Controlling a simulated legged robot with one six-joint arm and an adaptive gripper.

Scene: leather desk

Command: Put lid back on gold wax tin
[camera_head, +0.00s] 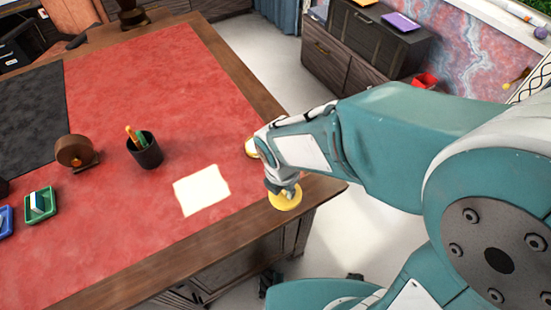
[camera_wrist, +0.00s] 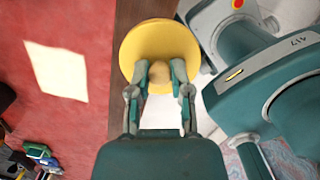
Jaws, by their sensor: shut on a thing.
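The gold lid (camera_head: 284,202) is a flat yellow disc. My gripper (camera_head: 284,188) is shut on its small knob and holds the lid over the wooden edge of the desk. In the wrist view the lid (camera_wrist: 158,43) shows in front of my gripper (camera_wrist: 164,80), with the fingers on either side of the tan knob (camera_wrist: 179,71).
A cream sheet (camera_head: 202,190) lies left of the lid on the red leather (camera_head: 110,235). A black pen cup (camera_head: 146,152), a brown tape dispenser (camera_head: 76,152) and a green tray (camera_head: 40,205) stand farther left. The wooden desk edge (camera_head: 240,228) drops to the floor.

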